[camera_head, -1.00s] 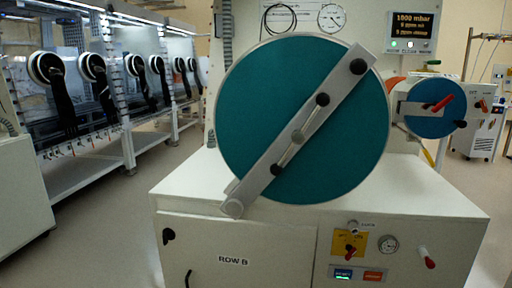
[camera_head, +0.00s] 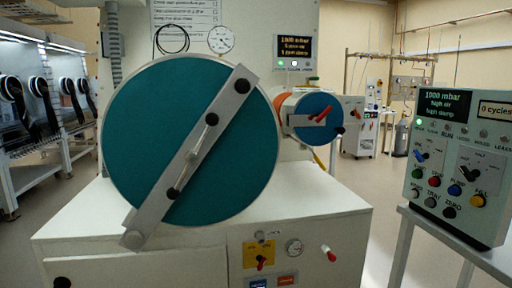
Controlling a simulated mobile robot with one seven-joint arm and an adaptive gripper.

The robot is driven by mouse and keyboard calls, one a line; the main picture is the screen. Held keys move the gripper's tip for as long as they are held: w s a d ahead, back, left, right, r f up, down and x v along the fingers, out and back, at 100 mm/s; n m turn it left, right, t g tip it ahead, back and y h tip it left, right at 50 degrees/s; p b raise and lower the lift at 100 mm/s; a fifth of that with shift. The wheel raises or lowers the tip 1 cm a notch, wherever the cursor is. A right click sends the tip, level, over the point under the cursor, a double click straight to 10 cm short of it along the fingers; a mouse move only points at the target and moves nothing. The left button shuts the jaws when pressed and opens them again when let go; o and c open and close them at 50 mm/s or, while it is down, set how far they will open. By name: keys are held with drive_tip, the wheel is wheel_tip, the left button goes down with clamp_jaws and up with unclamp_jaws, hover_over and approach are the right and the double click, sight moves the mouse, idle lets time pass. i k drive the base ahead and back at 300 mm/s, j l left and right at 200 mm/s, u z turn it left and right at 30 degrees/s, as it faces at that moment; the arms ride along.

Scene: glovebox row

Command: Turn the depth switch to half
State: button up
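A grey control box (camera_head: 457,165) stands on a stand at the right. Its front carries a rotary switch with a blue handle (camera_head: 422,156) on the left and a rotary switch with a black handle (camera_head: 469,174) on the right. Their small labels are too blurred to read, so I cannot tell which one is the depth switch or where it points. The box's screen (camera_head: 444,103) shows 1000 mbar and two lines that look like "high". My gripper is not in view.
A large teal round door (camera_head: 240,150) with a diagonal grey bar sits on a white cabinet (camera_head: 330,205) ahead. A smaller blue door (camera_head: 313,130) is beside it. Coloured buttons (camera_head: 435,181) line the box below its switches. Floor shows between cabinet and stand (camera_head: 405,255).

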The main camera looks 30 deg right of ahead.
sight(470, 178)
drive_tip(key=z, duration=2)
